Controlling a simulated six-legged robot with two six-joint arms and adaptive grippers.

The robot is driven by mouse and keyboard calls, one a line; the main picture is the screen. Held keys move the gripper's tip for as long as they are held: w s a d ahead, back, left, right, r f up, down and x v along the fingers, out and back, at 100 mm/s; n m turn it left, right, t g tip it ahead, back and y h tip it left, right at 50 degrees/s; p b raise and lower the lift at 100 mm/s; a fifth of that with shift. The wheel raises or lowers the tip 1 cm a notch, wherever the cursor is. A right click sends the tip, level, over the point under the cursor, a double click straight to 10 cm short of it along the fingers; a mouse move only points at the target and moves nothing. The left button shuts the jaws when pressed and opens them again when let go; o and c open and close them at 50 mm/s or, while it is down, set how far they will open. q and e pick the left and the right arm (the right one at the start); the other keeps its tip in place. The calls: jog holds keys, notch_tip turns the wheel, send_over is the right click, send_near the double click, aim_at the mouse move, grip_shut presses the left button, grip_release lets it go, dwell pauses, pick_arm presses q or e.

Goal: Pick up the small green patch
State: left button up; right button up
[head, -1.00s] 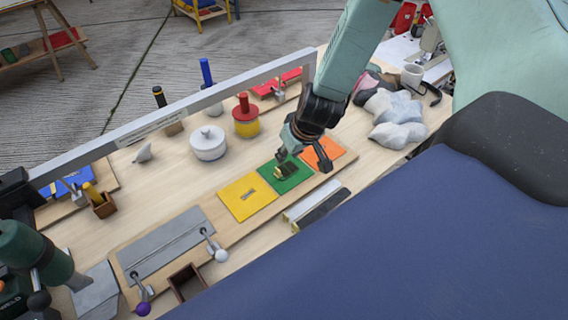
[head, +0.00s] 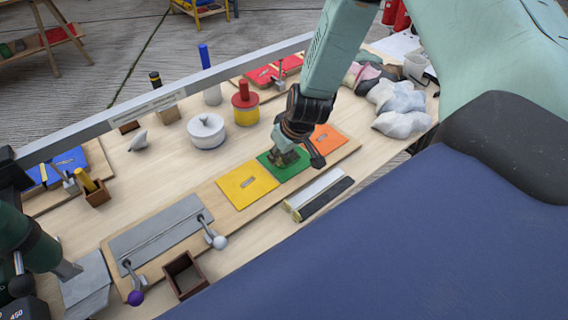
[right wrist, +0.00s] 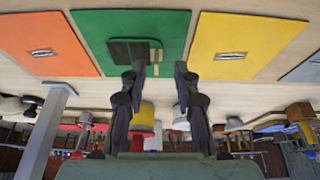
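The small dark green patch (right wrist: 128,52) lies on a larger green square (right wrist: 165,23) in the right wrist view, with a small yellowish piece (right wrist: 156,56) at its edge. In the head view, my right gripper (head: 292,160) is over the green square (head: 276,172) and mostly hides the patch. The right wrist view shows the gripper's two fingers (right wrist: 160,74) apart with nothing between the tips, close to the patch's edge. Whether they touch the patch I cannot tell. My left arm's end (head: 66,270) is at the lower left, its fingers unclear.
A yellow square (head: 240,192) and an orange square (head: 325,138) flank the green one on a wooden board. A white lidded pot (head: 207,132), a red-and-yellow cylinder (head: 245,106) and grey stone-like lumps (head: 400,112) stand nearby. A black-and-white strip (head: 322,194) lies in front.

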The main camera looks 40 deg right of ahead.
jog(key=shift+w+d+f+b, duration=0.15)
jog(key=shift+w+f+b, duration=0.15)
jog(key=shift+f, duration=0.3)
jog(key=shift+w+d+f+b, duration=0.15)
jog(key=shift+w+f, duration=0.1)
jog(key=shift+f, duration=0.3)
jog(key=shift+s+a+r, duration=0.1)
jog(key=shift+a+r, duration=0.1)
jog(key=shift+a, duration=0.05)
jog(key=shift+d+f, duration=0.15)
jog(key=shift+d, duration=0.05)
jog(key=c, duration=0.6)
jog(key=shift+a, duration=0.15)
grip_shut()
